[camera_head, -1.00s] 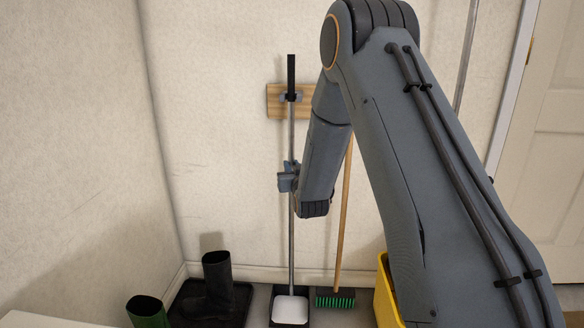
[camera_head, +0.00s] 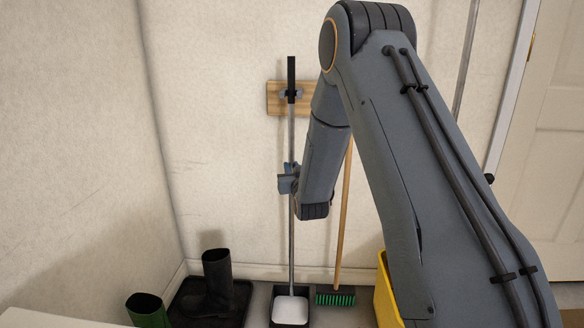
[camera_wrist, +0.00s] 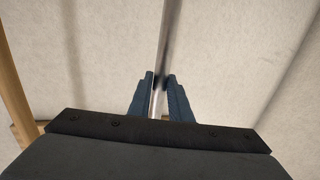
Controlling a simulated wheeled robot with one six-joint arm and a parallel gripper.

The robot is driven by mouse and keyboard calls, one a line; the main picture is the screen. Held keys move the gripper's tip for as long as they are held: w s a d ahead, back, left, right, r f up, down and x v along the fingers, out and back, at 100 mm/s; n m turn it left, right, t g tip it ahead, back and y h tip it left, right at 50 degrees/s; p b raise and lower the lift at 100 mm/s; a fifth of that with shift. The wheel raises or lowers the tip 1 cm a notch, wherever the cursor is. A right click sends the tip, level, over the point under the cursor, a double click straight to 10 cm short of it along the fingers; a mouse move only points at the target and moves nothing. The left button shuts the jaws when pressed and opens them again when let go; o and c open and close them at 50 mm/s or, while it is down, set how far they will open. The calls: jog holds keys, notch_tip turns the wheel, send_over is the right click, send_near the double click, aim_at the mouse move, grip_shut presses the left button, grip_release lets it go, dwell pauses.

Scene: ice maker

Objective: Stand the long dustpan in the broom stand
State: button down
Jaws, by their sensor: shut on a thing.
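The long dustpan has a thin grey pole (camera_head: 292,230), a black grip (camera_head: 291,72) on top and a black pan (camera_head: 274,314) with a pale inside, low near the floor. The pole is upright. My gripper (camera_head: 288,179) is shut on the pole about mid-height. In the wrist view, the pole (camera_wrist: 158,98) runs between the two blue-grey fingers of my gripper (camera_wrist: 159,88). A wooden board (camera_head: 275,100) with grey clips is on the wall, likely the broom stand. The pole's upper part overlaps a clip; I cannot tell whether it is seated there.
A wooden-handled broom (camera_head: 342,220) with green bristles stands right of the dustpan. A yellow bucket (camera_head: 385,295) is further right, partly behind my arm. A door (camera_head: 555,150) is at far right.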

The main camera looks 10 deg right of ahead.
jog(key=shift+f+b, duration=0.4)
jog(key=shift+f, duration=0.4)
jog(key=c, duration=1.7)
grip_release()
jog(key=shift+o, duration=0.8)
jog(key=shift+f, duration=0.2)
jog(key=s+p, duration=0.2)
jog(key=s, duration=0.5)
jog(key=shift+s+a+r, duration=0.15)
jog(key=shift+s, duration=0.25)
jog(key=shift+s, duration=0.1)
jog(key=s+a+p, duration=0.2)
jog(key=s+a, duration=0.1)
jog(key=s, duration=0.6)
jog(key=shift+s+p, duration=0.15)
jog(key=shift+p, duration=0.25)
jog(key=shift+a, duration=0.15)
